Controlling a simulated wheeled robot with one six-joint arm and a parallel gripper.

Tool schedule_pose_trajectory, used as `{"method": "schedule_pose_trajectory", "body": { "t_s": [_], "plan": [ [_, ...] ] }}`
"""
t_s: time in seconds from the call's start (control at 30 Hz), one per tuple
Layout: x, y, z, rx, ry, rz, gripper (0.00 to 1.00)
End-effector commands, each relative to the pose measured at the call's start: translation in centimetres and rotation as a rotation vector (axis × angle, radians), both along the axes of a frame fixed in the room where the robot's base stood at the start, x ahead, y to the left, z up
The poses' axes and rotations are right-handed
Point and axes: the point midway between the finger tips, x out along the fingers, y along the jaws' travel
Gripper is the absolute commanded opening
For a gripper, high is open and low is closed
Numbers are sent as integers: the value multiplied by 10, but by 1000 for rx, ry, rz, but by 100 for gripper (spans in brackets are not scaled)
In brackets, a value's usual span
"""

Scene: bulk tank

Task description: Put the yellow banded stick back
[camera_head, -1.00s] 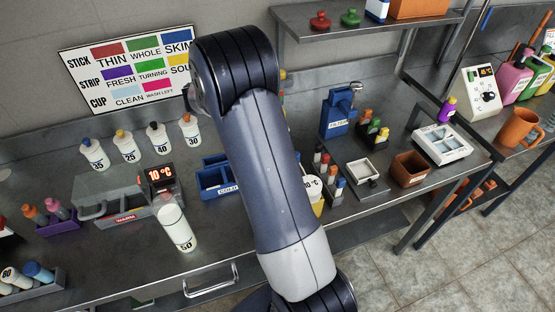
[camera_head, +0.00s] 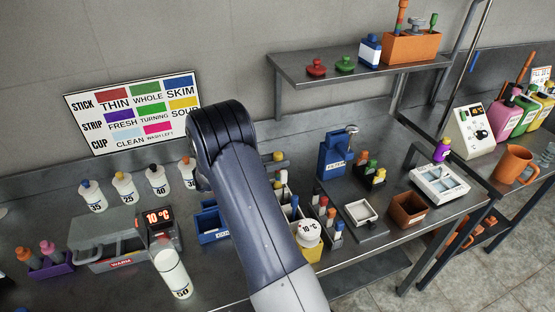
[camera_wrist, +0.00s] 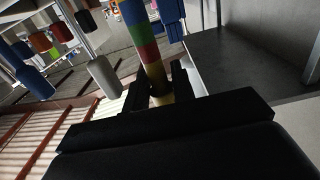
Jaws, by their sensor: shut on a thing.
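In the wrist view my gripper (camera_wrist: 158,90) is shut on a banded stick (camera_wrist: 149,52). The stick shows blue, green, red and yellow bands, with yellow between the jaws. Its far end runs out of the top of the picture. In the head view my arm hides the gripper, and I cannot make out the held stick for certain. An orange box (camera_head: 412,47) on the shelf holds several upright items.
Left of my arm are a grey warmer (camera_head: 105,238), a white bottle marked 50 (camera_head: 172,272) and a row of small bottles. Right are a blue device (camera_head: 335,155), a white dish (camera_head: 362,211), a brown box (camera_head: 408,210) and a white tray (camera_head: 440,184). The shelf (camera_head: 300,72) overhangs the back.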

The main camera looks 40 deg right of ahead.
Motion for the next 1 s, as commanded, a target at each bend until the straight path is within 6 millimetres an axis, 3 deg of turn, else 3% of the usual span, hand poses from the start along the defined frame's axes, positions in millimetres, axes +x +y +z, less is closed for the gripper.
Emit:
{"method": "schedule_pose_trajectory", "body": {
  "t_s": [0.27,0.3,0.4,0.73,1.0],
  "plan": [
    [0,0,-4,0,0,0,0],
    [0,0,-3,0,0,0,26],
    [0,0,-3,0,0,0,33],
    [0,0,4,0,0,0,33],
    [14,52,-3,-1,-2,5,33]
  ]
}}
